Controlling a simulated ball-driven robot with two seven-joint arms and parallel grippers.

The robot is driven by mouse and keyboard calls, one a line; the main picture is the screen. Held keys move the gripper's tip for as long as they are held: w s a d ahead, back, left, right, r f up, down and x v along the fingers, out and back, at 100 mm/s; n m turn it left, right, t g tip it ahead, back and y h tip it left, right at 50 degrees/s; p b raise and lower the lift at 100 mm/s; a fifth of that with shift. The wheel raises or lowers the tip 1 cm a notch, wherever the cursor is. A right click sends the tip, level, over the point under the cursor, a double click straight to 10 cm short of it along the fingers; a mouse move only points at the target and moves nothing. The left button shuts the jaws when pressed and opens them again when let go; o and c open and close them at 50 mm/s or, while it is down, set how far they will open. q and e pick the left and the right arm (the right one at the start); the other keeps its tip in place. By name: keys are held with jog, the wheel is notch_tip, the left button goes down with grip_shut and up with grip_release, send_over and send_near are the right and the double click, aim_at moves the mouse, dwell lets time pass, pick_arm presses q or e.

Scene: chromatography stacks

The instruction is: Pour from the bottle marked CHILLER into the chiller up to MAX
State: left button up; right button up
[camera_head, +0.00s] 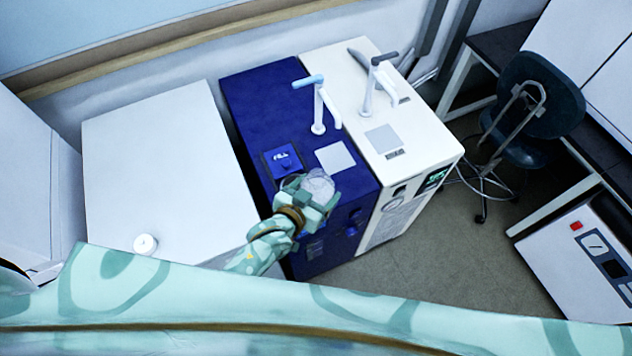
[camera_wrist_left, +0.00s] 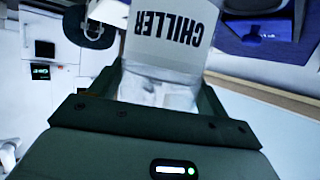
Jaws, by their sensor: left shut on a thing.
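The bottle marked CHILLER (camera_wrist_left: 172,32) is white with black lettering, which reads upside down in the left wrist view. My left gripper (camera_head: 311,196) is shut on it. In the head view the bottle (camera_head: 319,184) shows as a pale, see-through shape, partly hidden by the gripper, over the front of the blue unit's top. The blue chiller unit (camera_head: 258,105) has a raised blue part marked FILL (camera_head: 284,160) on top, just behind and left of the bottle. I cannot make out a MAX mark or a liquid level. My right gripper is not in view.
A white unit (camera_head: 425,150) with a green display stands against the blue one's right side. Both carry upright pipe fittings. A white cabinet (camera_head: 160,150) with a small round white cap (camera_head: 145,243) is on the left. A dark chair (camera_head: 540,95) stands right, beyond open floor.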

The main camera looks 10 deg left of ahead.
pick_arm(q)
jog(key=shift+r+n+p, duration=0.15)
jog(key=shift+n+p, duration=0.15)
jog(key=shift+p, duration=0.1)
jog(key=shift+w+a+r+n+g+h+p, duration=0.15)
jog(key=shift+w+r+n+g+h+p, duration=0.1)
jog(key=shift+n+g+h+p, duration=0.2)
jog(key=shift+w+a+f+n+g+h+b, duration=0.2)
jog(key=shift+a+n+g+h+b, duration=0.2)
jog(key=shift+n+g, duration=0.2)
jog(key=shift+s+d+r+p, duration=0.1)
jog(key=shift+d+p, duration=0.15)
jog(key=shift+p, duration=0.1)
jog(key=shift+a+n, duration=0.25)
jog(key=shift+a, duration=0.05)
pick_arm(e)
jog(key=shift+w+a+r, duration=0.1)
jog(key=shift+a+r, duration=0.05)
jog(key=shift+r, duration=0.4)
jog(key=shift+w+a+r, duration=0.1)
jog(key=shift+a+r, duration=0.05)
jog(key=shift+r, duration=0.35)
